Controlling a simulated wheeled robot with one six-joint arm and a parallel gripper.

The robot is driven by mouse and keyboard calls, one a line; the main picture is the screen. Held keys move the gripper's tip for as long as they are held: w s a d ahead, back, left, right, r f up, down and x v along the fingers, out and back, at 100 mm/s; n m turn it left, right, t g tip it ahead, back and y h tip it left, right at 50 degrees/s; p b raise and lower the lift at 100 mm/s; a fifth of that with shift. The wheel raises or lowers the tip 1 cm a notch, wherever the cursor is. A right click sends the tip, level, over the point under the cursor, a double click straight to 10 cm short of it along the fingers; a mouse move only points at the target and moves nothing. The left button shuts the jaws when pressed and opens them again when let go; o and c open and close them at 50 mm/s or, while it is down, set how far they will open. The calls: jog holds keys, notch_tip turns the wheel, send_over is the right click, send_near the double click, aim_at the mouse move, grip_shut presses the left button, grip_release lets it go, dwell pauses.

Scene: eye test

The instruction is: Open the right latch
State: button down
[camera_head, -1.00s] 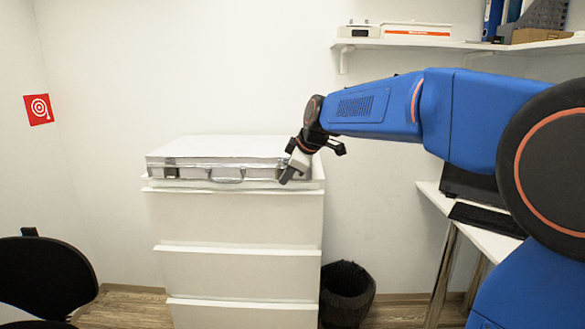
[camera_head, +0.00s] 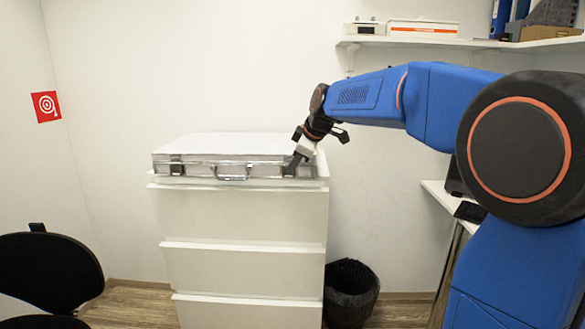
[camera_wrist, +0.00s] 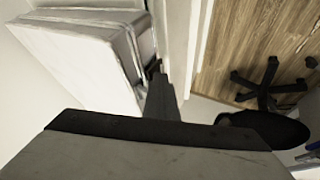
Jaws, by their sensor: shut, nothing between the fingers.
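A silver-edged case (camera_head: 225,143) with a white top lies closed on a white drawer cabinet (camera_head: 240,218). Its handle (camera_head: 231,176) is at the middle of the front and its left latch (camera_head: 177,167) is at the left. My gripper (camera_head: 291,170) is shut and empty, with its tip at the right part of the case's front. It covers the right latch's area, so the latch's state is hidden. In the wrist view my gripper (camera_wrist: 155,72) points at the case's front edge, and the case (camera_wrist: 80,52) fills the upper left. I cannot tell whether they touch.
A black bin (camera_head: 350,290) stands right of the cabinet. A black chair (camera_head: 45,275) is at lower left. A white shelf (camera_head: 450,42) with boxes hangs at upper right. A desk (camera_head: 440,192) is partly behind my arm.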

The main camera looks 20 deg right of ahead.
jog(key=shift+r, duration=0.1)
jog(key=shift+r, duration=0.7)
jog(key=shift+s+a, duration=0.1)
